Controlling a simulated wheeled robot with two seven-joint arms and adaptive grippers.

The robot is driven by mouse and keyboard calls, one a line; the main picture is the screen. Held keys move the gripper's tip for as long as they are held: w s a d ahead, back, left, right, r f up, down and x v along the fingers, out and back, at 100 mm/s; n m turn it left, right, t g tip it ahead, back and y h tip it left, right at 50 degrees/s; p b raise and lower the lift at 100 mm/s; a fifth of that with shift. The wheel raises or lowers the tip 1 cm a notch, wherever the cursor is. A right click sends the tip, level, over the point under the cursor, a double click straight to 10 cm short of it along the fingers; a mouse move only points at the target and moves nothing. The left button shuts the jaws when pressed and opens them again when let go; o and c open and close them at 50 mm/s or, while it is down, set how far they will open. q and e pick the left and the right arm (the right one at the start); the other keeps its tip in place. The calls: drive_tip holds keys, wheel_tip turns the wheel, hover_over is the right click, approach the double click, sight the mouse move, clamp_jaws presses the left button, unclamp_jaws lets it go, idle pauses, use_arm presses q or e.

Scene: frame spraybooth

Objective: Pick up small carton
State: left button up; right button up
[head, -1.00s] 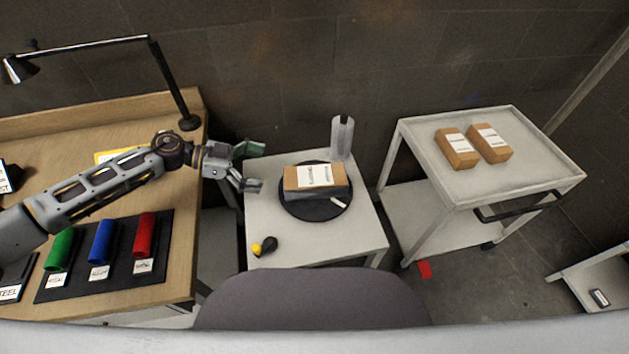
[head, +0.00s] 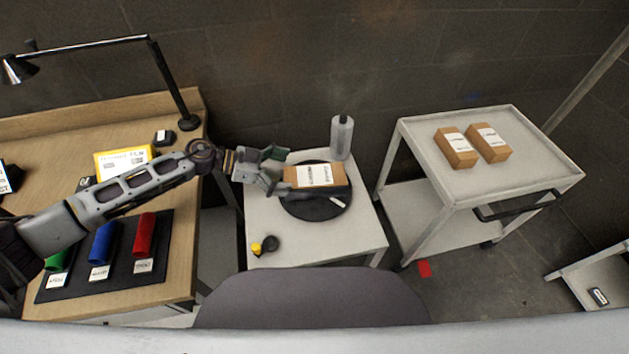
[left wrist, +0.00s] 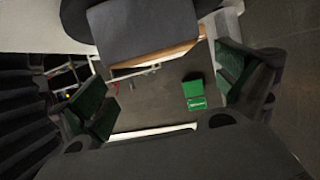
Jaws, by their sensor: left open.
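A brown carton (head: 336,174) with a white printed label lies on a grey block on the round black turntable (head: 322,211), on the small white table. Two more brown labelled cartons, one on the left (head: 455,149) and one on the right (head: 490,143), sit on the cart. My left gripper (head: 281,172) is open at the left end of the turntable carton, its fingers reaching that end. In the left wrist view, the green-padded fingers (left wrist: 165,90) are spread, and a grey face with a brown edge (left wrist: 160,57) shows above and between them. Contact cannot be told.
A clear bottle (head: 342,137) stands behind the turntable on the white table (head: 275,229). A yellow-and-black item (head: 265,246) lies at its front left. The wooden desk (head: 180,250) with coloured rolls is left. A grey chair back (head: 310,298) stands in front.

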sight(316, 175)
use_arm(q)
drive_tip(key=shift+d+f, duration=0.2)
drive_tip(key=shift+d, duration=0.4)
drive_tip(key=shift+r+x, duration=0.15)
drive_tip(key=shift+x, duration=0.65)
drive_tip(key=shift+r+x, duration=0.15)
drive_tip(key=shift+x, duration=1.8)
drive_tip(key=c, duration=1.4)
drive_tip(key=shift+c, duration=0.2)
drive_tip(key=shift+r+p, duration=0.15)
drive_tip(key=shift+p, duration=0.2)
